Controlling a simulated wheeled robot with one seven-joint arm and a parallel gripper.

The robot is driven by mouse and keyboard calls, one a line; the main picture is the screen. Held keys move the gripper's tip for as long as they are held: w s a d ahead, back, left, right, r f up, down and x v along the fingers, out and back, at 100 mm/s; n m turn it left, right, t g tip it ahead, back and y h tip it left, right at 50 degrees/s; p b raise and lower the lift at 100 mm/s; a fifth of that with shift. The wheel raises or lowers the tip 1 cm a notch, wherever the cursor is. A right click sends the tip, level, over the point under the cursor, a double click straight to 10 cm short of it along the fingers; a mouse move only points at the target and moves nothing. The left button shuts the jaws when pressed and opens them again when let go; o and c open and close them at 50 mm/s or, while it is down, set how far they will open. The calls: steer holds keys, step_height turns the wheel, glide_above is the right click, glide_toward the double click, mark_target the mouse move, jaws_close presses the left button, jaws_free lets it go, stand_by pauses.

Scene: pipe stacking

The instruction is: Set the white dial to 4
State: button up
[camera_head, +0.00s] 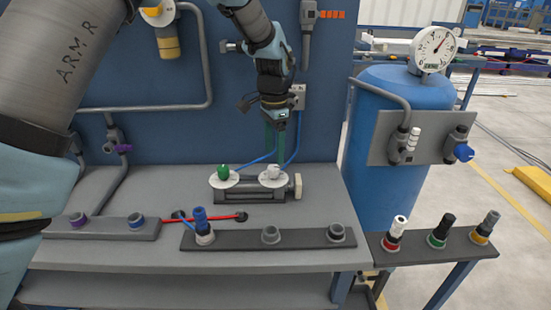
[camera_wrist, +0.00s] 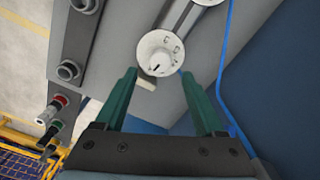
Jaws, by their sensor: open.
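The white dial (camera_head: 273,172) is a white knob on a round white plate, at the right of a grey dial unit on the bench. In the wrist view the white dial (camera_wrist: 160,61) has a small dark mark on its knob; the plate's markings are too small to read. My gripper (camera_head: 275,153) is above the white dial, pointing down, apart from it. Its green fingers are open and empty in the wrist view (camera_wrist: 159,74), with the knob between and beyond their tips.
A green dial (camera_head: 223,171) sits left of the white one. Grey racks with sockets (camera_head: 271,234) and a blue-topped pipe (camera_head: 201,222) stand at the bench front. A blue tank (camera_head: 395,190) and a side rack with several pipes (camera_head: 438,238) are at right. Blue cables hang behind my gripper.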

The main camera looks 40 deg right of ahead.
mark_target(274, 167)
steer(key=shift+f+p, duration=0.5)
steer(key=shift+f, duration=1.9)
jaws_close()
